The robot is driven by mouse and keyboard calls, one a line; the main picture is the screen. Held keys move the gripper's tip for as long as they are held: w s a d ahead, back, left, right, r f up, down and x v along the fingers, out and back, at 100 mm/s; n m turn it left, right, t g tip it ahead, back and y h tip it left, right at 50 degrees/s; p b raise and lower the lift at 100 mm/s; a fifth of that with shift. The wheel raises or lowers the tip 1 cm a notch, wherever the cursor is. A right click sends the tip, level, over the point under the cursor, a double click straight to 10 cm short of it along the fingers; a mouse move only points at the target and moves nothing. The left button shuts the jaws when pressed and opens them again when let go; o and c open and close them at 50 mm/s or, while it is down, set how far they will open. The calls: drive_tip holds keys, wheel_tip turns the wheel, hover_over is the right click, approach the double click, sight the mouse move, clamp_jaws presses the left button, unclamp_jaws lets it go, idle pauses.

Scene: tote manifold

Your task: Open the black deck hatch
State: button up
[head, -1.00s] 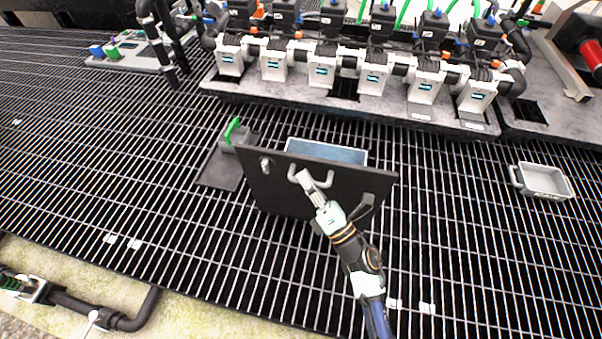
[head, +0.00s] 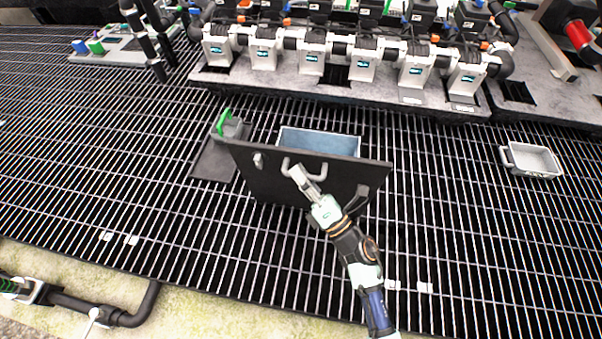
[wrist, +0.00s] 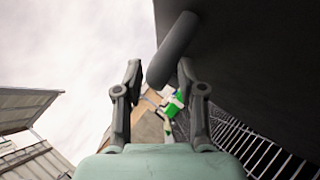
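The black deck hatch (head: 275,178) is a flat dark panel, raised and standing tilted up from the grating in the head view. A grey U-shaped handle (head: 312,176) is on its near face. My gripper (head: 295,172) is at this handle. In the wrist view my gripper (wrist: 158,75) has its two fingers spread apart. The rounded handle bar (wrist: 174,45) shows at the gap between the fingertips, and I see no firm grip on it. The dark hatch face (wrist: 260,60) fills the right side. The hatch's lower edge is partly hidden by my arm.
A blue-grey tote (head: 320,142) shows behind the hatch. A grey tray (head: 533,160) lies at right on the grating. The white-and-black manifold (head: 340,55) runs along the back.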

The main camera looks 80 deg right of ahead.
drive_tip(key=v, duration=1.2)
